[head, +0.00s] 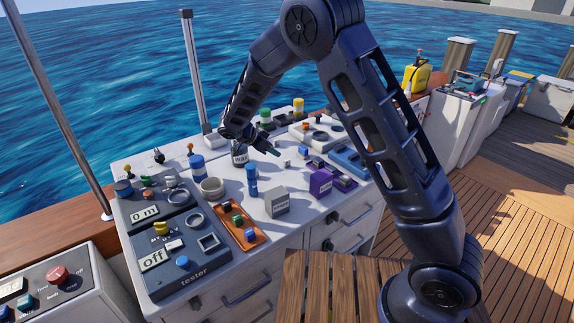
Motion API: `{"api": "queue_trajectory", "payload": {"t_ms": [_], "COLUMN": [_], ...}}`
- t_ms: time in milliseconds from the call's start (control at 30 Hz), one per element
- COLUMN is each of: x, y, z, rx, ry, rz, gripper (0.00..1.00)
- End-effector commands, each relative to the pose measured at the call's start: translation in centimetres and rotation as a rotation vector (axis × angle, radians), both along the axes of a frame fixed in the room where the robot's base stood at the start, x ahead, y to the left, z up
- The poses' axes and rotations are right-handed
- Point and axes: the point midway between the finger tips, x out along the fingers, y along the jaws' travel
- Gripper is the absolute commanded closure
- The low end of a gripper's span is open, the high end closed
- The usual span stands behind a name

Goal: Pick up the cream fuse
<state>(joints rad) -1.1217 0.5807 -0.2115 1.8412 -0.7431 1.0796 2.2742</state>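My gripper (274,150) reaches down over the middle of the white worktop (222,229). Its dark fingers are small in this view, and I cannot tell whether they are open or shut. A small pale piece (287,162), possibly the cream fuse, is just below and right of the fingertips. It is too small to identify surely, and I cannot tell whether the fingers touch it. Another small whitish block (175,244) sits on the tester (180,271) at the left front.
A purple box (320,184) and blue tray (349,160) are right. A jar (240,155) stands near my gripper.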

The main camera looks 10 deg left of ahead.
Motion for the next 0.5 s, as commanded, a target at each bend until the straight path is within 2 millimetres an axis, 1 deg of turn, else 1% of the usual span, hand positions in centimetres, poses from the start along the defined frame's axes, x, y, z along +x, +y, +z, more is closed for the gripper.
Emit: {"api": "queue_trajectory", "payload": {"t_ms": [67,167,500], "x": [0.0,0.3,2.3], "y": [0.2,-0.1,-2.4], "z": [-0.3,-0.8,-3.9], "rx": [-0.001,-0.002,-0.002], "ry": [-0.008,-0.009,-0.007], "rz": [-0.001,-0.001,0.0], "gripper": [0.63,0.63,0.63]}}
